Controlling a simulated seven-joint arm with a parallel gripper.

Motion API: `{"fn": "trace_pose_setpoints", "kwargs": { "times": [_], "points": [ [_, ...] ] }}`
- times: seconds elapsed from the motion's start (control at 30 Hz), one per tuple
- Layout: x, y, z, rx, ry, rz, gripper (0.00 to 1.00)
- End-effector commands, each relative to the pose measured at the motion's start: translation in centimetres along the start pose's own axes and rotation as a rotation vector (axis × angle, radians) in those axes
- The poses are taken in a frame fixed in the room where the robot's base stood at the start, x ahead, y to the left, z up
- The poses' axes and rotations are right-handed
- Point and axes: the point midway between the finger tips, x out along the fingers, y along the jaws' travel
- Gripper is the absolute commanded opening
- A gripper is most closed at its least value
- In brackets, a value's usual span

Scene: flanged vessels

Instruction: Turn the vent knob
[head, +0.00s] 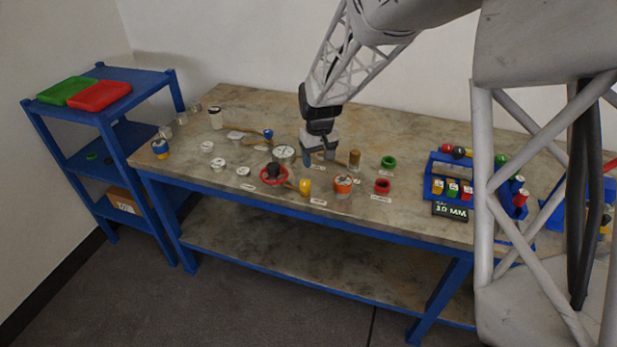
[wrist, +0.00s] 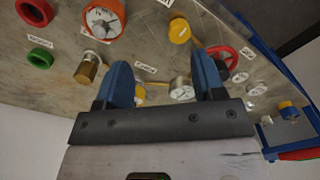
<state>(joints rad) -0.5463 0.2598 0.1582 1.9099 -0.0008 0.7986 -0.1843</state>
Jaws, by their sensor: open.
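My gripper (head: 319,157) is over the middle of the bench with its blue fingers pointing down. It is open and empty in the wrist view (wrist: 165,72). I cannot read which fitting is labelled vent. A small yellow part (wrist: 140,94) shows beside the left finger, partly hidden by it. A yellow knob (head: 305,187) stands near the front edge and also shows beyond the fingers in the wrist view (wrist: 179,30). A round white-faced gauge (head: 284,153) stands left of my gripper; in the wrist view it lies between the fingers (wrist: 181,89).
Nearby are a red handwheel (head: 273,175), an orange gauge (head: 343,184), a brass cylinder (head: 354,158), a red ring (head: 382,187) and a green ring (head: 388,162). A blue rack (head: 437,184) stands right. A blue shelf (head: 140,76) with trays stands left.

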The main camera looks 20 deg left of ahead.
Motion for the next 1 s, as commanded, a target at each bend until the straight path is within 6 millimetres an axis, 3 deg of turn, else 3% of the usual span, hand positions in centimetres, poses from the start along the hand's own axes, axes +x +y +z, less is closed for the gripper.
{"fn": "trace_pose_setpoints", "kwargs": {
  "times": [0.1, 0.3, 0.77, 1.0],
  "points": [
    [1.8, -1.4, -1.8, -0.030, -0.009, -0.002, 0.63],
    [3.2, -2.5, -3.1, -0.053, -0.014, -0.004, 0.63],
    [3.4, -2.6, -3.2, -0.055, -0.015, -0.004, 0.63],
    [4.8, -2.6, -3.1, -0.055, -0.017, -0.004, 0.63]
  ]
}}
